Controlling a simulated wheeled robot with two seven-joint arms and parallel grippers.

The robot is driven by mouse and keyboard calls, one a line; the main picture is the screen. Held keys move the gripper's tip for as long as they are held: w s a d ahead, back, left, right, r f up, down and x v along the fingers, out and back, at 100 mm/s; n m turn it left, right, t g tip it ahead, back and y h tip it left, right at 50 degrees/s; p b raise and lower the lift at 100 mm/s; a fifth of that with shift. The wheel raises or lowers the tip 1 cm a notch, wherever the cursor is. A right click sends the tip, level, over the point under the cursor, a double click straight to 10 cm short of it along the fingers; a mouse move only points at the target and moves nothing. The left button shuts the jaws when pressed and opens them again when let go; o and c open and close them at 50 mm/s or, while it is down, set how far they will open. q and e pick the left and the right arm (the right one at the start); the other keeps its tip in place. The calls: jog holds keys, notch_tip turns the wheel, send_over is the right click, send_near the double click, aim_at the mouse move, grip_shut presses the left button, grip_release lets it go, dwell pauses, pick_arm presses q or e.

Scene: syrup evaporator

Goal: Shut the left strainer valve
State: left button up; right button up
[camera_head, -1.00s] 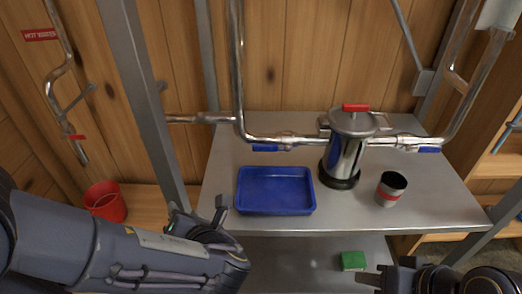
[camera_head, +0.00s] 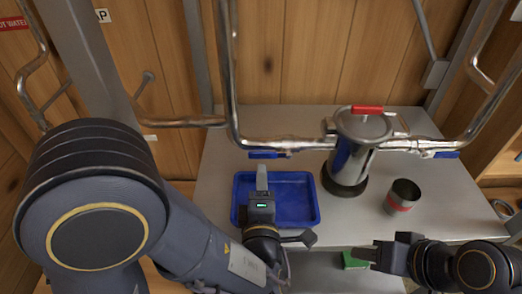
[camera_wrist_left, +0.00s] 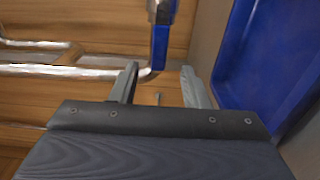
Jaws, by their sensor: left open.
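The left strainer valve's blue handle (camera_head: 268,154) lies along the steel pipe, left of the metal strainer (camera_head: 350,155). In the left wrist view the blue handle (camera_wrist_left: 160,45) is just beyond the fingertips and roughly between them, apart from both. My left gripper (camera_head: 262,178) is above the blue tray, in front of the handle, with its fingers toward the pipe. In the left wrist view its jaws (camera_wrist_left: 158,78) are open and empty. My right gripper (camera_head: 372,252) is at the front edge of the table, away from the valve; its jaw gap is unclear.
The blue tray (camera_head: 302,213) lies beneath my left gripper and shows at the right of the left wrist view. A second blue handle (camera_head: 446,155) is on the right pipe. A metal cup (camera_head: 402,195) stands right of the strainer. A green block (camera_head: 352,260) is low in front.

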aim_at(261, 156)
pick_arm(q)
jog(key=w, duration=0.7)
jog(key=shift+a+p, duration=0.1)
jog(key=shift+p, duration=0.2)
jog(key=shift+c, duration=0.3)
grip_shut()
